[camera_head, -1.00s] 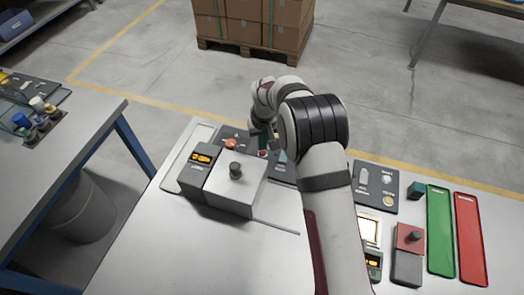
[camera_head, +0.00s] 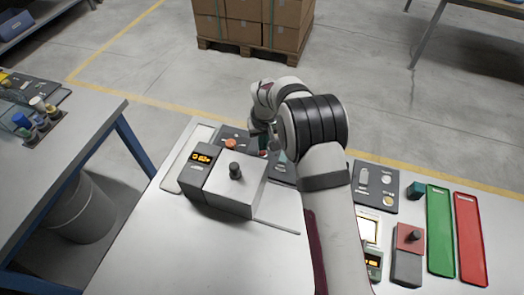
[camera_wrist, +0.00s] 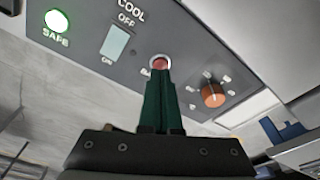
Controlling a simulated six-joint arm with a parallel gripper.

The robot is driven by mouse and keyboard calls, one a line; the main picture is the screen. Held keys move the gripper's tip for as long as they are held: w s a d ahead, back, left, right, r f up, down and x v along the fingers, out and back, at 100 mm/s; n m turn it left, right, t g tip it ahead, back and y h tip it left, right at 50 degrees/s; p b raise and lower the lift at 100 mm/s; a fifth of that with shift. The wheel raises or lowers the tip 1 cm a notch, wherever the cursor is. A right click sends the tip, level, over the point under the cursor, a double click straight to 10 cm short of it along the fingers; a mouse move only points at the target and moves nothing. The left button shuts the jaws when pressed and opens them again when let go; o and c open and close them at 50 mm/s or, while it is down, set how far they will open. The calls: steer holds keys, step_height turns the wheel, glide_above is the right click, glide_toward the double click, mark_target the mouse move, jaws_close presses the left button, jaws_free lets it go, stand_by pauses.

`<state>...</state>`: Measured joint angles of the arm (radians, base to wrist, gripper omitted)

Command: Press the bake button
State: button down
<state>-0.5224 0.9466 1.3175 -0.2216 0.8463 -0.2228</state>
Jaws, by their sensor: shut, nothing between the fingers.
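In the wrist view the red button (camera_wrist: 160,63) sits in a light ring on a dark control panel (camera_wrist: 185,45). Its label is mostly covered; only the first letters, seemingly "BA", show. My gripper (camera_wrist: 158,73) is shut, its two green fingers together and empty. The fingertips overlap the lower part of the button; I cannot tell whether they touch or push it. In the head view the gripper is largely hidden behind my arm, over the panel (camera_head: 235,133) behind a grey box (camera_head: 233,190) with a dark knob.
The panel also has an orange dial (camera_wrist: 213,95), a COOL switch (camera_wrist: 115,42) and a lit green SAFE lamp (camera_wrist: 57,20). A unit with an orange display (camera_head: 202,157) adjoins the box. Green (camera_head: 439,230) and red (camera_head: 470,240) trays lie at right.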

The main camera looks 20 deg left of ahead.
steer(key=shift+f, duration=0.3)
steer(key=shift+f, duration=0.55)
step_height(320, 180, up, 7)
jaws_free()
stand_by(0.7)
